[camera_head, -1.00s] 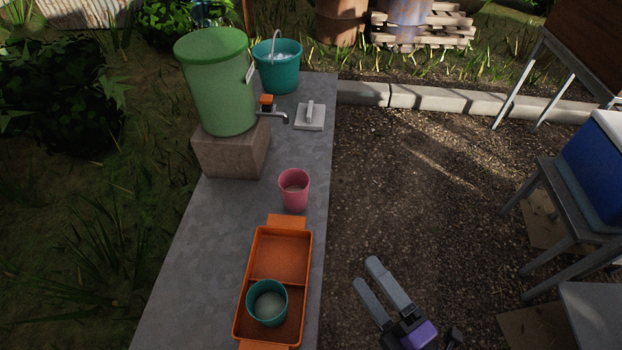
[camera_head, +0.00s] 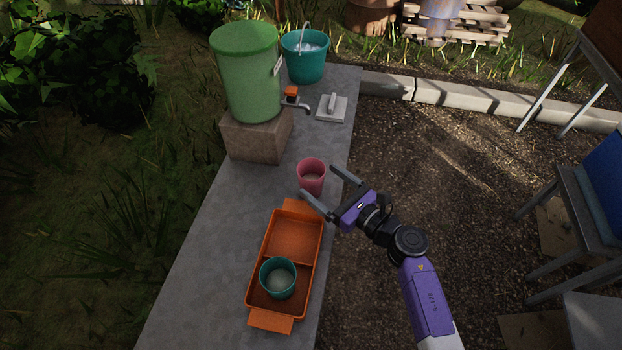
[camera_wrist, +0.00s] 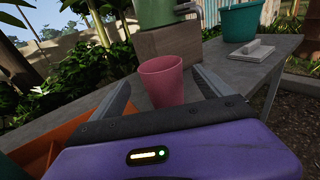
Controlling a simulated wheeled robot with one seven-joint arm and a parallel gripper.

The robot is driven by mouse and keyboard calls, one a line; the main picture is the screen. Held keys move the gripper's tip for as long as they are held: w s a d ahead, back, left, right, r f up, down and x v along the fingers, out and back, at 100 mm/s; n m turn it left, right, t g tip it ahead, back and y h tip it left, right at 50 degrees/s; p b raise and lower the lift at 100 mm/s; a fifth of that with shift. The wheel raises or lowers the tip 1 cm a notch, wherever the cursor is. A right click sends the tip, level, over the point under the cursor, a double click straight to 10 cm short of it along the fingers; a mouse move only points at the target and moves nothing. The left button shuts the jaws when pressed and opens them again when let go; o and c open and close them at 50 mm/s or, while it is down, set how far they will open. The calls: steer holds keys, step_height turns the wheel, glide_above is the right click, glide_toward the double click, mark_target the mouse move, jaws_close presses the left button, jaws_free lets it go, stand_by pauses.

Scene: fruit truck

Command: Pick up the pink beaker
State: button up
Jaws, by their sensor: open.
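The pink beaker (camera_head: 311,180) stands upright on the grey concrete slab (camera_head: 215,230), just beyond the orange tray. My gripper (camera_head: 317,190) is open and reaches in from the right, with its two fingers pointing at the beaker. In the wrist view the beaker (camera_wrist: 163,82) shows ahead, between the two spread fingers (camera_wrist: 165,88). Its lower part is partly hidden behind the gripper body. I cannot tell whether the fingertips are level with its sides. Nothing is held.
An orange tray (camera_head: 257,262) holding a teal cup (camera_head: 277,278) lies nearer on the slab. A green barrel (camera_head: 250,85) with a tap stands on a block (camera_head: 255,140). A teal bucket (camera_head: 305,62) and a trowel-like tool (camera_head: 332,108) lie farther back.

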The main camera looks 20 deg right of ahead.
mark_target(303, 168)
steer(key=x, duration=0.3)
steer(key=f+x, duration=0.1)
steer(key=x, duration=0.1)
steer(key=shift+d, duration=0.1)
steer(key=shift+r, duration=0.1)
steer(key=c, duration=1.6)
steer(key=shift+o, duration=0.2)
steer(key=shift+r+p, duration=0.1)
steer(key=shift+p, duration=0.2)
step_height(303, 168, up, 20)
steer(key=p, duration=0.4)
steer(key=shift+f, duration=0.25)
